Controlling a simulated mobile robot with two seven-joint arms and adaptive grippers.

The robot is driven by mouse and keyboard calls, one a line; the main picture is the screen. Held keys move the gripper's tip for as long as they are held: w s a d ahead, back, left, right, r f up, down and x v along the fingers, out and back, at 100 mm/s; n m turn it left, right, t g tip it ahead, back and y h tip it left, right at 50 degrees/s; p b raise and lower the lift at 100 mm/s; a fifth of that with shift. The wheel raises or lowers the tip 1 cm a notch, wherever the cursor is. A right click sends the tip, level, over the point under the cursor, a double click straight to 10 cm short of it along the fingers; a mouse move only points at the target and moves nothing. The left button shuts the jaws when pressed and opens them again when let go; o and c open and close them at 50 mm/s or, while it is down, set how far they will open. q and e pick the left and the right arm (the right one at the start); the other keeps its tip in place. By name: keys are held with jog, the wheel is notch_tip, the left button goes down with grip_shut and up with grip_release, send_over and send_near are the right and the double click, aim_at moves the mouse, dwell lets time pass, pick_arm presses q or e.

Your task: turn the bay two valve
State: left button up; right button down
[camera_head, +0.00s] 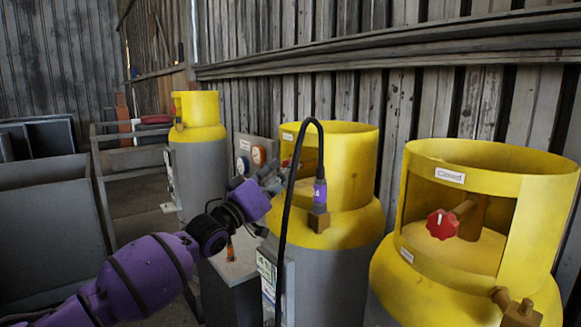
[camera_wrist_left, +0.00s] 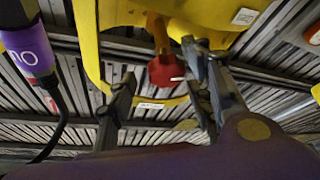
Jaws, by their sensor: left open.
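The middle yellow-collared gas cylinder (camera_head: 345,235) stands in front of my left arm. My left gripper (camera_head: 283,174) reaches its collar opening from the left. In the left wrist view the open left gripper (camera_wrist_left: 158,68) has one dark finger on each side of a red valve knob (camera_wrist_left: 166,72). The knob sits beyond or between the fingertips; I cannot tell whether they touch it. In the head view the knob is mostly hidden behind the gripper. The right cylinder (camera_head: 470,290) has its own red valve knob (camera_head: 442,224) under a label reading "Closed". My right gripper is not in view.
A black hose (camera_head: 284,240) with a purple fitting (camera_head: 320,192) loops beside the gripper to the middle cylinder. Two gauges (camera_head: 258,155) are behind it. A third cylinder (camera_head: 198,150) stands further back left. A wooden wall (camera_head: 400,110) closes the back.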

pick_arm(q)
jog(key=shift+x, duration=0.8)
jog(key=shift+w+d, duration=0.15)
jog(key=shift+w, duration=0.3)
jog(key=shift+d+r, duration=0.25)
jog(key=shift+d, duration=0.05)
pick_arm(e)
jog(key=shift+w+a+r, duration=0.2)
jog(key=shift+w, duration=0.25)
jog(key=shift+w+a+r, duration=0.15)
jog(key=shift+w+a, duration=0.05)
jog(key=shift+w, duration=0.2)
pick_arm(q)
jog(key=shift+w, duration=0.1)
jog(key=shift+a, duration=0.1)
jog(key=c, duration=1.1)
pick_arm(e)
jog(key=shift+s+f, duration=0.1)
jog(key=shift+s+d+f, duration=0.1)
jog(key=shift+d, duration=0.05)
